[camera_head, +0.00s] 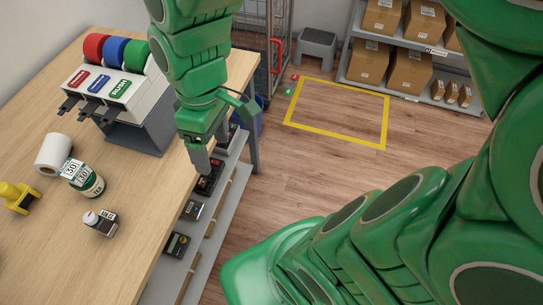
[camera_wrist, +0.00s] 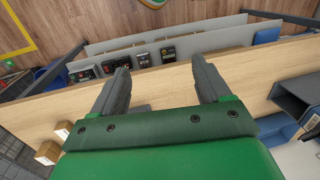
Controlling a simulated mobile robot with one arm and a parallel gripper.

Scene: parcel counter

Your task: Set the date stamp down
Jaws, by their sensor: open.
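My gripper (camera_head: 208,158) is over the right edge of the wooden counter in the head view. Its two grey fingers stand apart in the wrist view (camera_wrist: 162,70), with nothing held between them. I cannot tell for certain which thing is the date stamp. On the counter are a small dark block with a white cap (camera_head: 101,222), a yellow knobbed tool (camera_head: 16,197) at the left, and a green-and-white jar (camera_head: 88,183) with number labels. All stand apart from my gripper.
A tape dispenser (camera_head: 118,92) with red, blue and green rolls and a white paper roll (camera_head: 53,152) stand on the counter (camera_head: 45,255). A lower grey shelf (camera_head: 215,215) holds several dark devices. Yellow tape (camera_head: 336,113) marks a clear floor area.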

